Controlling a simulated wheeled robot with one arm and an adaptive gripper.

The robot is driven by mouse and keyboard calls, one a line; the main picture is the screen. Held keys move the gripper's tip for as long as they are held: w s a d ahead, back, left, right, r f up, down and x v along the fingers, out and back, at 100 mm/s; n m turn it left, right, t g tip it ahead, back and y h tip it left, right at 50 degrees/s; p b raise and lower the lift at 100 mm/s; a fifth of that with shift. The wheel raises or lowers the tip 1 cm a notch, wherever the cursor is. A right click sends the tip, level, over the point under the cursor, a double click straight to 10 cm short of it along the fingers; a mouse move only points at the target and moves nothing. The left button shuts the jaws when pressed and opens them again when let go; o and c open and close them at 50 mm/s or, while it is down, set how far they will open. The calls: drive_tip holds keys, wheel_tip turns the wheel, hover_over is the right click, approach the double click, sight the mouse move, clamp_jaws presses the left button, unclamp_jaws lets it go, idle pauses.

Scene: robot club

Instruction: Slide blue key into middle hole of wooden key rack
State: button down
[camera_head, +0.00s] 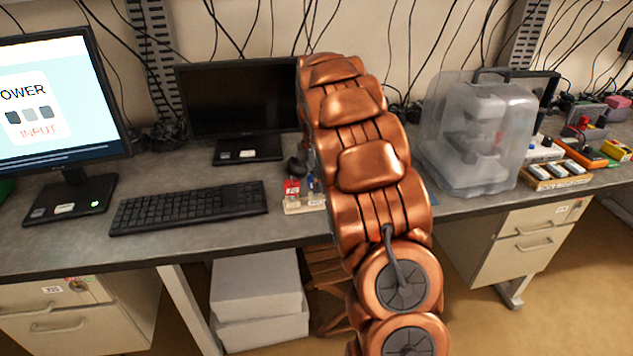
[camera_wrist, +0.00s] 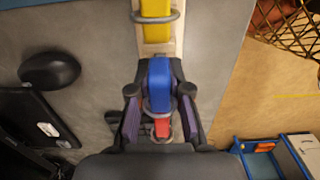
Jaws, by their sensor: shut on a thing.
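The blue key (camera_wrist: 160,78) is between the fingers of my gripper (camera_wrist: 160,92) in the wrist view, and the gripper is shut on it. The pale wooden key rack (camera_wrist: 143,48) runs up from the blue key to the top edge. A yellow key (camera_wrist: 157,9) with a metal ring sits on the rack there. A red key (camera_wrist: 162,129) with a ring shows below the blue one, between the fingers. In the head view the rack (camera_head: 304,208) stands near the desk's front edge, partly behind my arm. My gripper is hidden there. I cannot tell whether the blue key is in a hole.
A black mouse (camera_wrist: 50,70) lies left of the rack. A keyboard (camera_head: 188,207) and a dark monitor (camera_head: 240,98) are further left and behind. A clear-covered machine (camera_head: 476,135) stands to the right. The desk's front edge is close to the rack.

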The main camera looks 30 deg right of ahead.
drive_tip(key=shift+f, duration=0.25)
drive_tip(key=c, duration=1)
unclamp_jaws()
drive_tip(key=o, duration=0.4)
drive_tip(key=shift+r, duration=0.15)
drive_tip(key=shift+r+p, duration=0.35)
drive_tip(key=shift+r, duration=3.05)
